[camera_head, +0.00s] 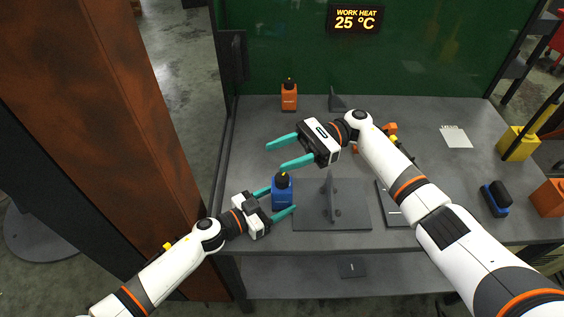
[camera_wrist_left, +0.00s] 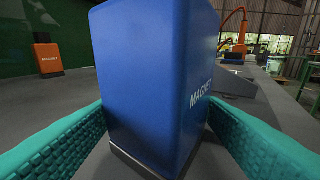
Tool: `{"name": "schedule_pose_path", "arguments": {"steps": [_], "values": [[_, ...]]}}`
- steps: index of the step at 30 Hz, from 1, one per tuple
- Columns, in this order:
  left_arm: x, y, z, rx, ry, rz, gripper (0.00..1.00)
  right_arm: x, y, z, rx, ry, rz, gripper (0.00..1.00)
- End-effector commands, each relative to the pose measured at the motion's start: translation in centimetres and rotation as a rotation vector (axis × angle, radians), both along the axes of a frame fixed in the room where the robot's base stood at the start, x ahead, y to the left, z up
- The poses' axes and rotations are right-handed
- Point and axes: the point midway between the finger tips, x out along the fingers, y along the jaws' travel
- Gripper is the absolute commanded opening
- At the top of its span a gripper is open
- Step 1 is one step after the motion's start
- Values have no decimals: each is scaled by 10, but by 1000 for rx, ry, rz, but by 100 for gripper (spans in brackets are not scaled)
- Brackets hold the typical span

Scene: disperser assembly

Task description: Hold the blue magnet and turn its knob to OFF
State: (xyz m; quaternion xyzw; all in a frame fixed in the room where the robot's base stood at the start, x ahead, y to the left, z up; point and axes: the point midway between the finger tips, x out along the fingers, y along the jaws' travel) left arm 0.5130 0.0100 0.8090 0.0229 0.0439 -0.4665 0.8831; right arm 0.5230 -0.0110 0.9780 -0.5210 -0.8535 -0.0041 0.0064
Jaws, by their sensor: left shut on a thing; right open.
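The blue magnet (camera_head: 282,194) stands upright on the grey table near its front left edge. Its dark knob (camera_head: 282,179) is on top, with a small yellow mark; the knob's setting is too small to read. My left gripper (camera_head: 277,202) is shut on the blue magnet's body, one teal finger on each side. The magnet also fills the middle of the left wrist view (camera_wrist_left: 155,80), its knob out of frame there. My right gripper (camera_head: 282,153) is open and empty, above and just behind the magnet, its teal fingers pointing left.
An orange magnet (camera_head: 289,97) stands at the back left of the table; it also shows in the left wrist view (camera_wrist_left: 48,58). A grey bracket on a plate (camera_head: 345,208) is right of the blue magnet. A blue-black object (camera_head: 496,198) and a yellow block (camera_head: 518,143) are farther right.

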Motion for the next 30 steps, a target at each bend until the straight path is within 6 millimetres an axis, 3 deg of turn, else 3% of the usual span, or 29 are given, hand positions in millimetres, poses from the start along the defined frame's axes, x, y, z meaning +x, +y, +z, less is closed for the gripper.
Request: {"name": "schedule_pose_path", "arguments": {"steps": [9, 17, 22, 30], "values": [[1, 1, 0, 0, 0, 3, 27, -8, -68, -63, 20, 19, -370, 53], [1, 1, 0, 0, 0, 2, 27, -13, -108, -85, -12, 0, -550, 53], [1, 1, 0, 0, 0, 2, 27, -12, -99, -87, -15, -3, -567, 53], [1, 1, 0, 0, 0, 2, 27, -7, -46, -86, -12, -3, -565, 53]]}}
